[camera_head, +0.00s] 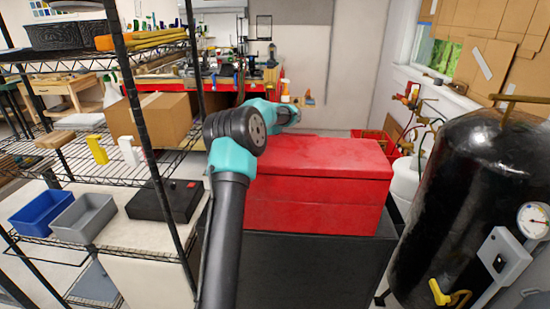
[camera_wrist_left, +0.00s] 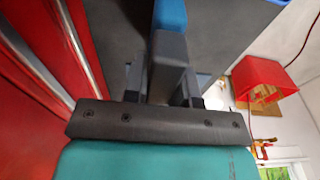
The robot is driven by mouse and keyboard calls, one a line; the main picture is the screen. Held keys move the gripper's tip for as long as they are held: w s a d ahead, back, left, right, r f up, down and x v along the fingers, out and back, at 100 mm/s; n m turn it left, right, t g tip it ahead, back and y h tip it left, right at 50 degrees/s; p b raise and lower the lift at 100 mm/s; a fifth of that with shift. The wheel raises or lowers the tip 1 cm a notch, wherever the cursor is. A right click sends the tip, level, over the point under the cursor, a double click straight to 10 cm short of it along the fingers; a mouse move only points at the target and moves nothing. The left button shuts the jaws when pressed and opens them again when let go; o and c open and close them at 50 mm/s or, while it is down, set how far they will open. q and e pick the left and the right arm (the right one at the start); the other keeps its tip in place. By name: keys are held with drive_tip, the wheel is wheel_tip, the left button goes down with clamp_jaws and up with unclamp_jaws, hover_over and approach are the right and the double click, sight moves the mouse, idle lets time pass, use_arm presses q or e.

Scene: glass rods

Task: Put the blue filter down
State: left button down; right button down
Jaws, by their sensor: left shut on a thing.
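In the left wrist view a blue piece (camera_wrist_left: 170,14), which looks like the blue filter, shows at the top edge, just beyond the fingers. My left gripper (camera_wrist_left: 168,62) is shut on it, and only a small part of it shows. In the head view my left arm rises in front of a red chest, and its gripper end is hidden behind the teal joints, so the filter does not show there. My right gripper is in neither view.
The red chest (camera_head: 315,185) stands on a dark cabinet (camera_head: 315,265). The wire shelf at left holds a blue bin (camera_head: 40,210), a grey bin (camera_head: 82,217) and a black box (camera_head: 165,203). A black tank (camera_head: 455,200) stands at right.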

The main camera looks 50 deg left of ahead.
use_arm(q)
drive_tip(key=shift+f, duration=0.1)
drive_tip(key=c, duration=0.9)
unclamp_jaws()
drive_tip(key=r, duration=0.8)
drive_tip(key=a+r, duration=0.1)
drive_tip(key=r, duration=0.3)
drive_tip(key=shift+s+r, duration=0.1)
drive_tip(key=shift+s, duration=0.3)
drive_tip(key=shift+o, duration=0.3)
